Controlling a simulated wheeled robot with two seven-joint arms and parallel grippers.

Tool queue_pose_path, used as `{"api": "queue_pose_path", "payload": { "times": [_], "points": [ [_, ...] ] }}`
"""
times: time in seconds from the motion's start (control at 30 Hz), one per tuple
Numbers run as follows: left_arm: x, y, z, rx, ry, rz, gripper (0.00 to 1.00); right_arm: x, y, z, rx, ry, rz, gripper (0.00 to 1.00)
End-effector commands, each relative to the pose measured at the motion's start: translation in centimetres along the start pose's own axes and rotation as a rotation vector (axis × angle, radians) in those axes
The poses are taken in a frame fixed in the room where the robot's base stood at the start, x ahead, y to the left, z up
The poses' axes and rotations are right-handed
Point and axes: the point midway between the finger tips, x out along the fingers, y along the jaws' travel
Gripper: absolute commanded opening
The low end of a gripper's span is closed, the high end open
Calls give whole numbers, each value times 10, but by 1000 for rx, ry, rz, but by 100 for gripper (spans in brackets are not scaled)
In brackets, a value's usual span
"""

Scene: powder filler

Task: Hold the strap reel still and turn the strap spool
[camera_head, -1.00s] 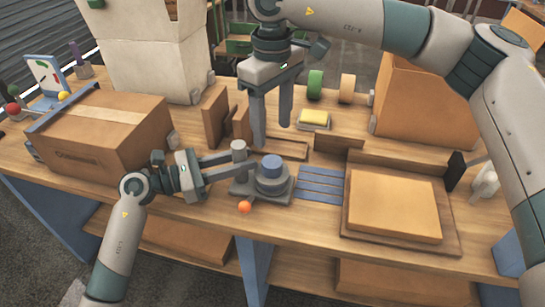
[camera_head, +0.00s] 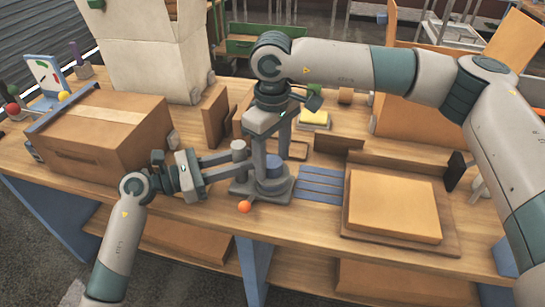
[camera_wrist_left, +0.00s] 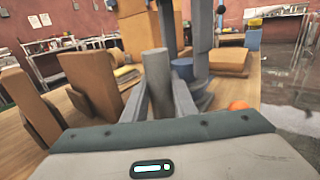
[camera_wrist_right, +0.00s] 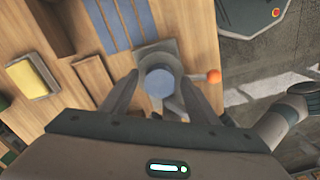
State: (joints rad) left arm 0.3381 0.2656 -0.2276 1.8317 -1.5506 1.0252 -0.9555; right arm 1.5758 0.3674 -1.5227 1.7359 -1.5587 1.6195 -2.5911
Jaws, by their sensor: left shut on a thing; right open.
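The strap reel (camera_head: 262,193) is a grey base on the table near its front edge. A grey upright post (camera_head: 238,149) stands at its left. A blue round strap spool (camera_head: 274,170) sits on it. My left gripper (camera_head: 233,160) is shut on the post, which shows between its fingers in the left wrist view (camera_wrist_left: 156,78). My right gripper (camera_head: 268,168) points down and is open. Its fingers stand at either side of the spool in the right wrist view (camera_wrist_right: 159,80); contact cannot be told. The fingers partly hide the spool in the head view.
An orange ball (camera_head: 245,207) is at the reel's front. Blue strips (camera_head: 321,185) lie to its right, then a tray (camera_head: 400,243) with a flat box (camera_head: 393,207). A cardboard box (camera_head: 104,137) is at left. Brown upright panels (camera_head: 215,117) and a yellow sponge (camera_head: 314,116) stand behind.

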Motion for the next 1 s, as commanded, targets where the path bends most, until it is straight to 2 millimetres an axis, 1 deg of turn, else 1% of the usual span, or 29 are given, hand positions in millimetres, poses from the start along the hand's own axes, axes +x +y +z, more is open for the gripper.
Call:
{"api": "queue_pose_path", "payload": {
  "times": [0.03,0.07,0.1,0.17,0.2,0.23,0.47,0.63,0.77,1.0],
  "points": [
    [0,0,1,0,-1,0,0,0,0,0,0,0,0,54],
    [0,0,1,0,-1,0,0,0,0,0,0,0,0,50],
    [0,0,1,0,-1,0,0,0,0,0,0,0,0,40],
    [0,0,1,0,-1,0,0,0,0,0,0,0,0,26],
    [0,0,1,0,-1,0,0,0,0,0,0,0,0,16],
    [0,0,1,0,-1,0,0,0,0,0,0,0,0,13],
    [0,0,1,0,-1,0,0,0,0,0,9,0,0,13],
    [0,0,1,0,-1,0,0,0,0,0,50,1,0,13],
    [0,0,1,0,-1,0,0,0,0,0,110,1,0,13],
    [0,0,1,0,-1,-1,0,0,0,0,270,0,0,13]
  ]
}}
